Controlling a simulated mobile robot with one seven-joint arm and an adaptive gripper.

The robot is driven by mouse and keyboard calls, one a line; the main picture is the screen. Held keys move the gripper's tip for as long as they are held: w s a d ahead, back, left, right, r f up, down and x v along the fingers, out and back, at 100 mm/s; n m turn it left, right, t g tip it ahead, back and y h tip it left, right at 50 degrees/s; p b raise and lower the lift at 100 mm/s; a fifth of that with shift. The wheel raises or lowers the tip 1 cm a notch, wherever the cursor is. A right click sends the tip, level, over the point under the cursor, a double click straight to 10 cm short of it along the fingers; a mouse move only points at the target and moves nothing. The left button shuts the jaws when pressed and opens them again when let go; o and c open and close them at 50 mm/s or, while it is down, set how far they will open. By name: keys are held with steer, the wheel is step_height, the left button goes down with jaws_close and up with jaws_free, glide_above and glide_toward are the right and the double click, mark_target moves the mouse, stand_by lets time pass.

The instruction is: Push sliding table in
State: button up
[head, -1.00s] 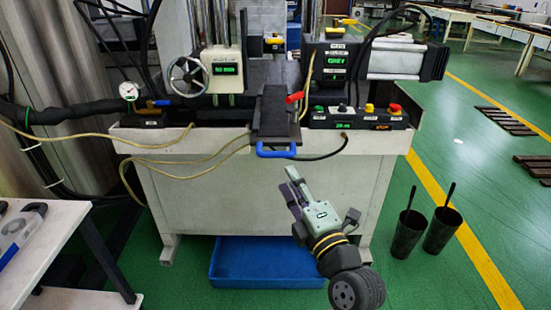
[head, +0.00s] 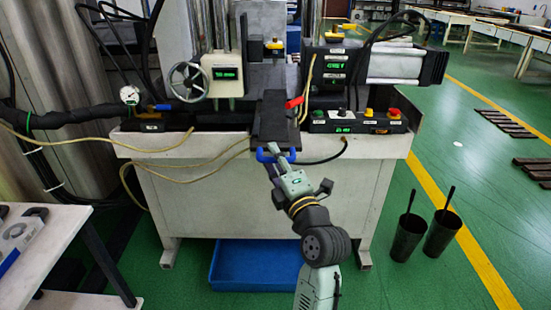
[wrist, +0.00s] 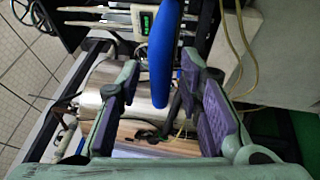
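The sliding table (head: 272,122) is a dark narrow plate that sticks out toward me over the front edge of the machine bench. Its blue handle (head: 262,155) is on the front end. My gripper (head: 272,160) is at the handle in the head view and hides part of it. In the wrist view, the blue handle (wrist: 161,55) runs upright between the two spread, purple-padded fingers of my gripper (wrist: 163,82). The fingers are open, with gaps to the handle on both sides. I cannot tell how deep the handle lies between them.
A handwheel (head: 187,82) stands left of the table. A red lever (head: 294,102) and a button panel (head: 358,121) are to its right. A blue bin (head: 262,265) sits under the bench. Two black cups (head: 408,238) stand on the floor at right. A white side table (head: 50,240) is at left.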

steer(key=shift+c, duration=0.6)
jaws_close()
